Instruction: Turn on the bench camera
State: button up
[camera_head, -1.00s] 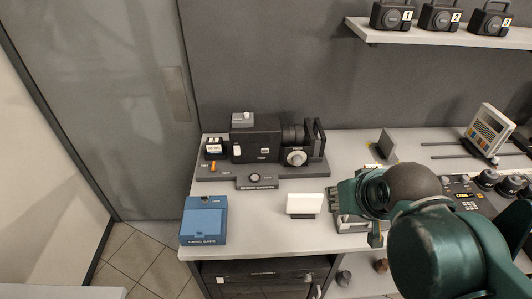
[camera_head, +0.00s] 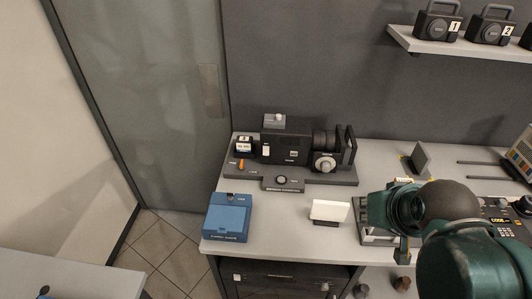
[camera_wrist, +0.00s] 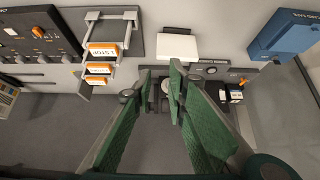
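The bench camera (camera_head: 288,147) is a dark boxy body with a lens at its right, standing on a dark base (camera_head: 342,178) at the back left of the bench. It has a pale switch-like plate (camera_head: 266,150) on its front and a grey knobbed box (camera_head: 274,121) on top. An orange lever (camera_head: 241,164) and a round dial (camera_head: 282,180) are on the base. My gripper (camera_wrist: 162,78) is empty, with a narrow gap between its green fingers. In the head view it is right of the white card and apart from the camera. In the wrist view the fingers partly hide the camera.
A blue box (camera_head: 228,222) stands at the bench's front left. A small white card (camera_head: 329,211) stands near the front edge. A rack with orange-labelled pieces (camera_wrist: 102,50) is beside it. Control panels are at the right, and numbered cases (camera_head: 437,25) stand on a shelf.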

aim_at(266, 155)
jog(key=shift+w, duration=0.15)
grip_shut()
jog(key=w+a+f+n+t+h+b, duration=0.1)
jog(key=w+a+f+n+t+b, duration=0.25)
jog(key=w, duration=0.55)
jog(key=w+a+f+n+h+b, duration=0.2)
jog(key=w+a+f+n, duration=0.35)
jog(key=w, duration=0.35)
jog(key=w+a+f+n+t+y+b, duration=0.1)
jog(key=a+f+n+t+b, duration=0.1)
jog(key=a, duration=0.8)
jog(key=w+a+f+n+t+y+b, duration=0.2)
jog(key=a+f+n+t, duration=0.2)
jog(key=a+n, duration=0.3)
jog(key=shift+a+f, duration=0.8)
jog(key=shift+a, duration=0.9)
jog(key=shift+w, duration=0.2)
jog(key=w, duration=0.4)
jog(key=w+f+b, duration=0.1)
jog(key=w, duration=0.4)
jog(key=w+b, duration=0.1)
jog(key=w, duration=0.3)
jog(key=shift+w+f, duration=0.3)
jog(key=shift+w, duration=0.1)
